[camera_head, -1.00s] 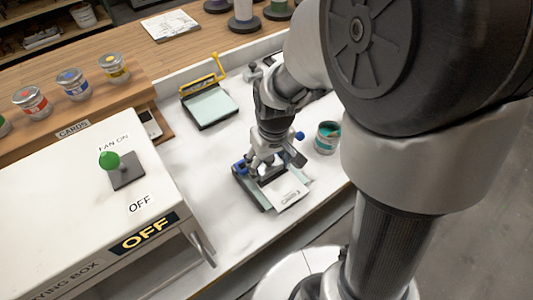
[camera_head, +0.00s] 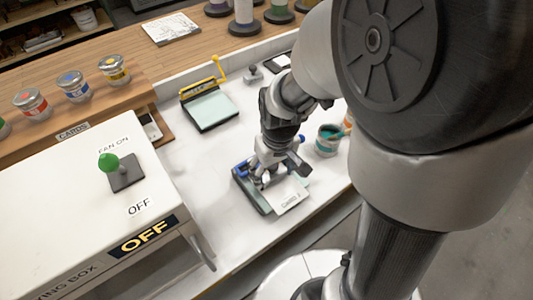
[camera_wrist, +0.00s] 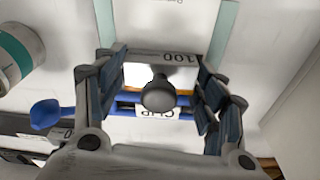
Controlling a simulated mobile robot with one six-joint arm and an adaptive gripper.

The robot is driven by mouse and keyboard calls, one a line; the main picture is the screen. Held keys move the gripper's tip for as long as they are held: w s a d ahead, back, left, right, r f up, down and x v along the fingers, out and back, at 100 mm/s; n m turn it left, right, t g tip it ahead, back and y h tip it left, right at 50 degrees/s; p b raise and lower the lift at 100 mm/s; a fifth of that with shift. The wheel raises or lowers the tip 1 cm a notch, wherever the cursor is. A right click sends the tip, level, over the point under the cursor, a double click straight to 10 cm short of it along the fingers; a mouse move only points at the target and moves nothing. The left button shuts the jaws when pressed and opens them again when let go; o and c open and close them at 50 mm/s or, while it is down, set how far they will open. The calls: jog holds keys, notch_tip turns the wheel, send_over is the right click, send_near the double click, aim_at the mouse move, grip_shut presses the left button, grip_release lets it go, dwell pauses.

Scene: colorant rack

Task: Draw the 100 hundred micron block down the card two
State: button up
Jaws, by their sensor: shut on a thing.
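The card (camera_head: 292,199), marked CARD 2, lies on a pale green drawdown board (camera_head: 262,201) at the front edge of the white bench. In the wrist view the white card (camera_wrist: 165,20) runs away between pale green strips. The metal block (camera_wrist: 165,57), marked 100, sits across the card with a round dark knob (camera_wrist: 159,95) on top. My gripper (camera_head: 264,178) is shut on the block, with a finger at each end in the wrist view (camera_wrist: 158,78). A blue clip (camera_wrist: 125,104) is right beside the block at the near end. The block's underside is hidden.
An open teal-labelled can (camera_head: 327,141) stands just right of the board. A yellow-handled board (camera_head: 209,108) lies further back. The drying box (camera_head: 75,215) stands at the left, with its switch at OFF. Bare bench lies left of the board.

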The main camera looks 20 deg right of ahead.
aim_at(291, 199)
jog(key=shift+s+d, duration=0.25)
jog(key=shift+s, duration=0.85)
jog(key=shift+s+d, duration=0.3)
jog(key=shift+s, duration=0.35)
jog(key=shift+s+d, duration=0.2)
jog(key=shift+s, duration=0.6)
jog(key=shift+s+d, duration=0.15)
jog(key=shift+s, duration=0.15)
jog(key=shift+s, duration=0.15)
jog(key=shift+s+d, duration=0.2)
jog(key=shift+s, duration=0.4)
jog(key=shift+s+d+b, duration=0.15)
jog(key=shift+s+b, duration=0.15)
jog(key=shift+b, duration=0.65)
jog(key=shift+r, duration=0.15)
